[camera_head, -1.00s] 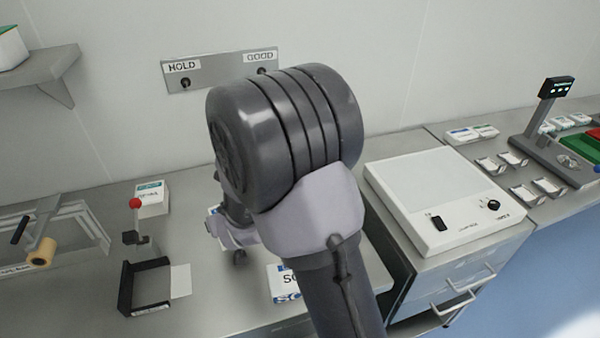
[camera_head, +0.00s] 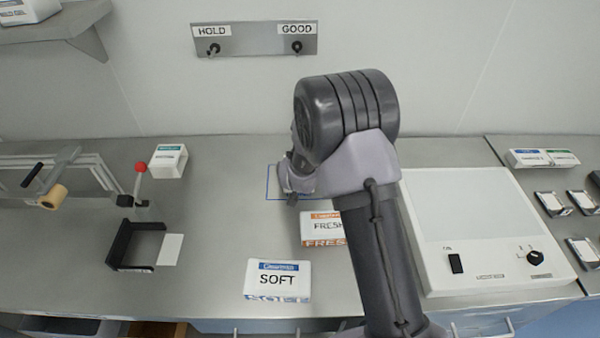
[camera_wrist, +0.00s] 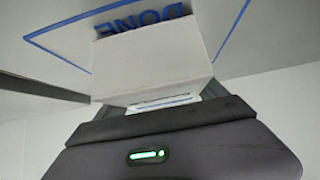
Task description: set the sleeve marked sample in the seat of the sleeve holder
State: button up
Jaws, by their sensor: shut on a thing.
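My gripper (camera_head: 296,192) is over the blue outline on the counter, mostly hidden behind my arm in the head view. In the wrist view it is shut on a white box (camera_wrist: 155,68), whose held face shows a thin blue line. I cannot read a sample mark on it. A black U-shaped bracket (camera_head: 121,243), which looks like the sleeve holder, sits on the counter at the left, with a white plate (camera_head: 170,250) at its right side. Its seat looks empty. A clamp with a red knob (camera_head: 141,168) stands just behind it.
The blue outline (camera_wrist: 219,42) marked DONE lies beyond the held box. A box marked FRESH (camera_head: 322,228) and one marked SOFT (camera_head: 278,279) stand nearer. A white box with a teal label (camera_head: 168,161) stands behind the clamp. Counter between bracket and outline is clear.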

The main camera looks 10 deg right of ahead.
jog(key=shift+f, duration=0.25)
jog(key=shift+f, duration=0.2)
jog(key=o, duration=1.3)
jog(key=shift+r, duration=0.1)
jog(key=shift+c, duration=0.2)
